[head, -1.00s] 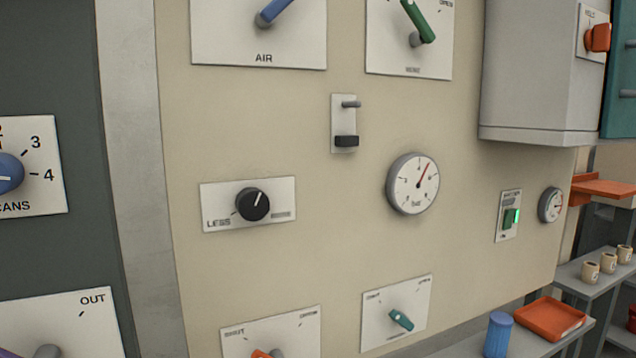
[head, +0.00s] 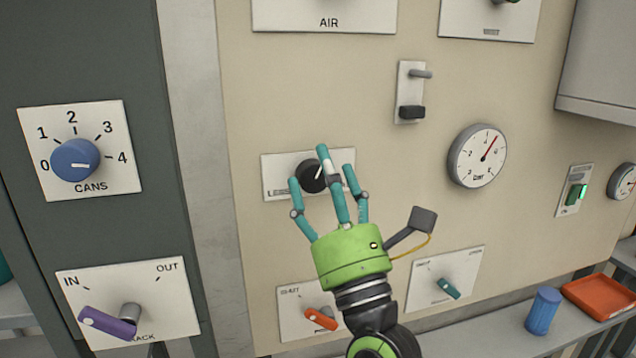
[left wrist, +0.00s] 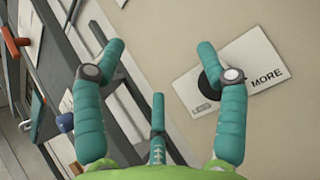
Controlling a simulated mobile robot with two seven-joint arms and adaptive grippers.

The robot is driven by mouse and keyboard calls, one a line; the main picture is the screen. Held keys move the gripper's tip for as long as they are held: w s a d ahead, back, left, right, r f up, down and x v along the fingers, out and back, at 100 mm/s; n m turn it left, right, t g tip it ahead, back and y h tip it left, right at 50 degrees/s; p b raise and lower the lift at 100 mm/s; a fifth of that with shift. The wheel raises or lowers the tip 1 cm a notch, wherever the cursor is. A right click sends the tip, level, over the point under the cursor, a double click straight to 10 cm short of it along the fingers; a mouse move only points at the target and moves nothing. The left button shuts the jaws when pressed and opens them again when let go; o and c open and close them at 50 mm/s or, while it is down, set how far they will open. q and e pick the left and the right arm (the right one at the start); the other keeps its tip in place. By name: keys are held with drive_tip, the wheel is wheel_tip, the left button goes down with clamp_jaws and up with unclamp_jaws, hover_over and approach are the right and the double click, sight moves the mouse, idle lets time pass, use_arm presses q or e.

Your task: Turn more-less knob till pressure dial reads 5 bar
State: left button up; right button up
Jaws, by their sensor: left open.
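The more-less knob (head: 312,176) is a round black knob with a white pointer line on a white plate (head: 278,174), partly hidden behind my fingers in the head view. In the left wrist view the knob (left wrist: 210,88) shows beside the right-hand finger, with MORE readable on its plate. My left gripper (head: 324,172) is open in front of the knob, its teal fingers spread; I cannot tell whether any finger touches it. The pressure dial (head: 477,156) is a round white gauge to the right, its red needle pointing up and right; its numbers are too small to read surely.
A small slide switch (head: 410,92) is above right. An orange lever (head: 321,318) and a teal lever (head: 448,288) are below. The blue CANS knob (head: 74,160) and purple lever (head: 107,322) are at left. A blue cylinder (head: 542,311) and orange tray (head: 603,296) stand lower right.

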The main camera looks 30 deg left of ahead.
sight(315, 181)
use_arm(q)
drive_tip(key=w+a+f+n+g+h+p, duration=0.1)
drive_tip(key=w+n+h, duration=0.1)
drive_tip(key=w+a+f+n+g+h+p, duration=0.1)
drive_tip(key=w+a+n+h+p, duration=0.1)
drive_tip(key=h, duration=0.1)
drive_tip(key=w+a+f+n+g+h+p, duration=0.1)
drive_tip(key=w+a+n+h, duration=0.1)
drive_tip(key=shift+w+a+f+h, duration=0.1)
drive_tip(key=shift+a+f+h, duration=0.1)
drive_tip(key=shift+f+h, duration=0.15)
drive_tip(key=shift+w+a+f+p, duration=0.15)
drive_tip(key=shift+w+a+p, duration=0.2)
drive_tip(key=c, duration=1.2)
